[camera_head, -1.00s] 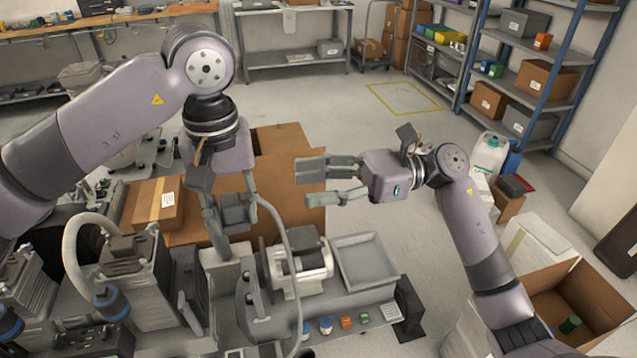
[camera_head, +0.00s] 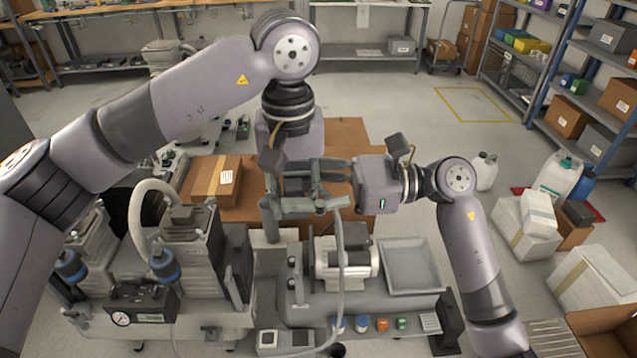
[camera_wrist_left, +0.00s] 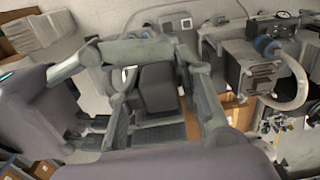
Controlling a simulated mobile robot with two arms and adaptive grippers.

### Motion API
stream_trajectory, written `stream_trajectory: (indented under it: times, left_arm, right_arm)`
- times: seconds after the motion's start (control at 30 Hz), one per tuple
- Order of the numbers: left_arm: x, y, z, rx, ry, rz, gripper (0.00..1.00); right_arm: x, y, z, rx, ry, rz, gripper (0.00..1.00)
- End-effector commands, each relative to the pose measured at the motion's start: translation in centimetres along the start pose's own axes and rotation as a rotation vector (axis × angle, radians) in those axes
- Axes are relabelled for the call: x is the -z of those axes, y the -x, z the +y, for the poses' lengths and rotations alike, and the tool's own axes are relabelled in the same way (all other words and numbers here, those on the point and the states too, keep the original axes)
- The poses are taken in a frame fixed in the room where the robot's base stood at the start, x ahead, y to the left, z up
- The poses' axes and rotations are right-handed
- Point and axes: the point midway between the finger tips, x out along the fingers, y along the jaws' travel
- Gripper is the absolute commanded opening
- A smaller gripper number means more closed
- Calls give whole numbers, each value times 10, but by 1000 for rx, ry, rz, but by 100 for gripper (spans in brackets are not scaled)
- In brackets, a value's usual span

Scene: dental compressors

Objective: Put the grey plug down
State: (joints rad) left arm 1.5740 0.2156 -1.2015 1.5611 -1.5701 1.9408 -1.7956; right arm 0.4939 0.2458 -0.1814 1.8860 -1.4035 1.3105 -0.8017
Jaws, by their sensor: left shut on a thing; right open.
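My left gripper (camera_head: 297,207) points down above the bench unit, in the middle of the head view, and is shut on the grey plug (camera_head: 328,203). The plug is mostly hidden by fingers; a grey hose runs down from it. My right gripper (camera_head: 312,186) comes in from the right, open, with its fingers reaching across the left gripper's fingers. I cannot tell whether they touch the plug. In the left wrist view, the left fingers (camera_wrist_left: 165,120) show in the middle, and the right gripper's body fills the left side.
Below the grippers stand a motor (camera_head: 345,262) and an empty grey tray (camera_head: 411,268). A compressor (camera_head: 190,245) with a hose and a gauge (camera_head: 121,318) stand at left. A cardboard box (camera_head: 212,182) lies behind. Small coloured caps (camera_head: 382,324) line the front.

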Motion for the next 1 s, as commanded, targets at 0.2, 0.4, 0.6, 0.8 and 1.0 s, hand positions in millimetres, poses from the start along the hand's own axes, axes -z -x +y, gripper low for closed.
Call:
stream_trajectory:
  times: [0.2,0.4,0.6,0.8,1.0]
  left_arm:
    - [0,0,0,0,0,0,0]
    - [0,0,0,0,0,0,0]
    - [0,0,0,0,0,1,0]
    - [1,0,0,0,2,2,0]
    - [2,0,-1,0,5,4,0]
  right_arm:
    - [0,-1,0,0,0,0,50]
    - [0,-1,0,0,0,0,39]
    - [0,-1,0,0,0,0,26]
    - [0,-1,1,-3,0,0,13]
    - [0,-1,2,-7,0,0,0]
